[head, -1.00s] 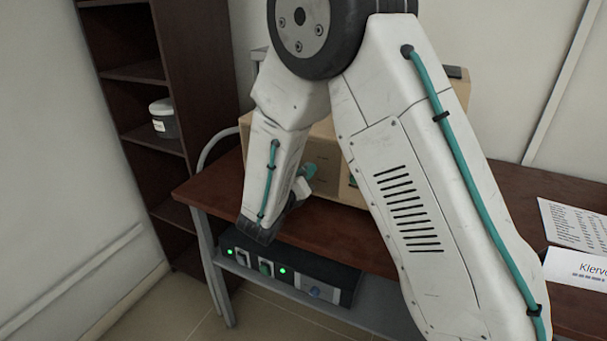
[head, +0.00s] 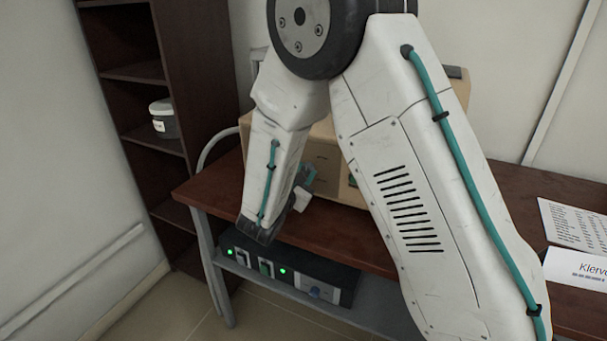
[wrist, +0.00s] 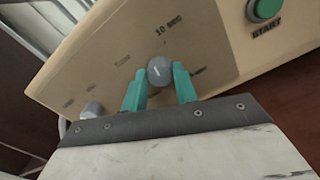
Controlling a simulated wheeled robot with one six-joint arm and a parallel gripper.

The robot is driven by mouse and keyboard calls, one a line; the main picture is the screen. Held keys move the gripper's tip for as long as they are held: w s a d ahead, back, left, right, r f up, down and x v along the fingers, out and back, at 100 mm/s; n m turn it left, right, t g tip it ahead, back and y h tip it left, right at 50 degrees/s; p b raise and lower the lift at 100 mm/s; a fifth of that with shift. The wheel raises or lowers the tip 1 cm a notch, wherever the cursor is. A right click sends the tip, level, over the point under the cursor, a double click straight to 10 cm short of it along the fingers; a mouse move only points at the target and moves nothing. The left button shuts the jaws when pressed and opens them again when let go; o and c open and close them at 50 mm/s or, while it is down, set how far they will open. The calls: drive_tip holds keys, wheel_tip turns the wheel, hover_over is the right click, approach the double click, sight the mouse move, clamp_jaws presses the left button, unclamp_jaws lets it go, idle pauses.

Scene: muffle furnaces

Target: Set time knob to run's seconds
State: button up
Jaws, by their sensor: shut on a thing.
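The time knob (wrist: 160,70) is a small round grey knob with a pale pointer line, on the beige panel of the furnace (wrist: 100,62). A printed "10 SEC" mark is above it in the wrist view. Other marks around it are too blurred to read surely. My gripper (wrist: 160,76) has its teal fingers on either side of this knob, shut on it. In the head view my gripper (head: 306,184) is at the front of the beige furnace (head: 325,150), and my arm hides the knob and much of the panel.
A second grey knob (wrist: 92,110) is left of my gripper. A green START button (wrist: 265,9) is at upper right. A dark box with green lights (head: 290,272) is below the bench (head: 350,232). Papers (head: 575,235) lie on the right, and a shelf (head: 140,125) stands left.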

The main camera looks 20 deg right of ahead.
drive_tip(key=m, duration=0.7)
drive_tip(key=shift+f, duration=0.15)
drive_tip(key=m, duration=0.3)
drive_tip(key=shift+m, duration=0.4)
drive_tip(key=m, duration=0.3)
drive_tip(key=shift+m, duration=0.3)
drive_tip(key=m, duration=0.5)
drive_tip(key=shift+m, duration=0.3)
drive_tip(key=m, duration=0.4)
drive_tip(key=shift+m, duration=0.3)
drive_tip(key=o, duration=1)
drive_tip(key=shift+c, duration=0.2)
